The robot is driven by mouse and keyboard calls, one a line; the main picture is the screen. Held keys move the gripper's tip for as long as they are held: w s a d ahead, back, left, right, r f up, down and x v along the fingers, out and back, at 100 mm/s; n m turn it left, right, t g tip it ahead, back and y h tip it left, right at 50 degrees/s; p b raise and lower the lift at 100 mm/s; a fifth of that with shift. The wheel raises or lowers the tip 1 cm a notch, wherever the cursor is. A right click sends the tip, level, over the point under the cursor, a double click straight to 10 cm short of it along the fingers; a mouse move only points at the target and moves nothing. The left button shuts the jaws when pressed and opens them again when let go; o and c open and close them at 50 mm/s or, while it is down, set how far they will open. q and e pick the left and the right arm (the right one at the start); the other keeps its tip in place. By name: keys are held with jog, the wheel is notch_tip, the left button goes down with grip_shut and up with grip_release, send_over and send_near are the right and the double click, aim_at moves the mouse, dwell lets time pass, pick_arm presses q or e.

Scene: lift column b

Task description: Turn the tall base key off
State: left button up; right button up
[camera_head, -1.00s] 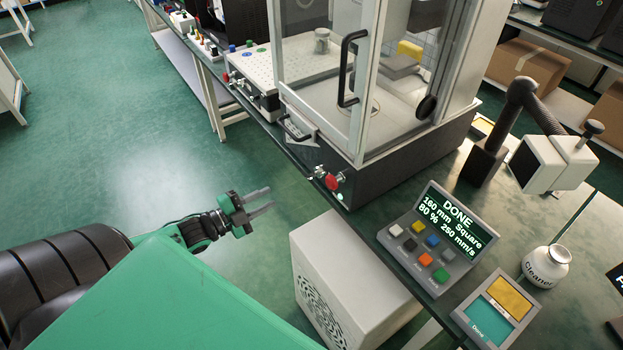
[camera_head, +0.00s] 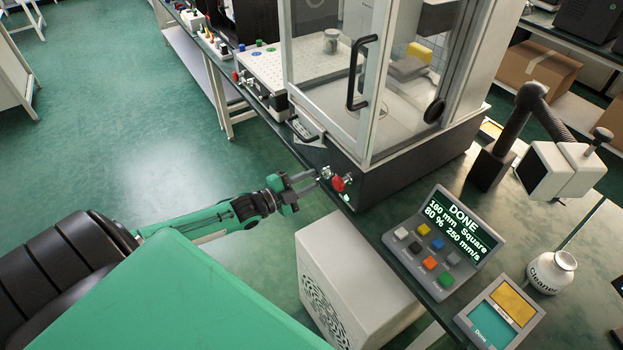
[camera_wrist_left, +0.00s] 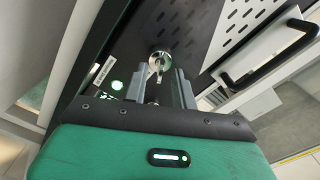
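The tall machine's base (camera_head: 400,170) is a dark box under the glass enclosure. On its front left corner, a silver key switch (camera_head: 326,172) sits beside a red knob (camera_head: 338,184). My left gripper (camera_head: 312,180) is just left of the key, pointing at it. In the left wrist view, the key (camera_wrist_left: 155,71) stands in a round silver lock (camera_wrist_left: 160,59), and the fingers of the gripper (camera_wrist_left: 158,88) are apart with the key ahead between them. Contact is not visible. My right gripper is not in view.
A control panel (camera_head: 445,240) reading DONE and a cleaner bottle (camera_head: 549,269) are on the bench to the right. A black door handle (camera_head: 356,75) stands out above the base. The floor on the left is clear.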

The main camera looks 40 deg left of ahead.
pick_arm(q)
jog(key=shift+w+d, duration=0.2)
jog(key=shift+w, duration=0.3)
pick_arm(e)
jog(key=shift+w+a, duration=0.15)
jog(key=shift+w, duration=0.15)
pick_arm(q)
grip_shut()
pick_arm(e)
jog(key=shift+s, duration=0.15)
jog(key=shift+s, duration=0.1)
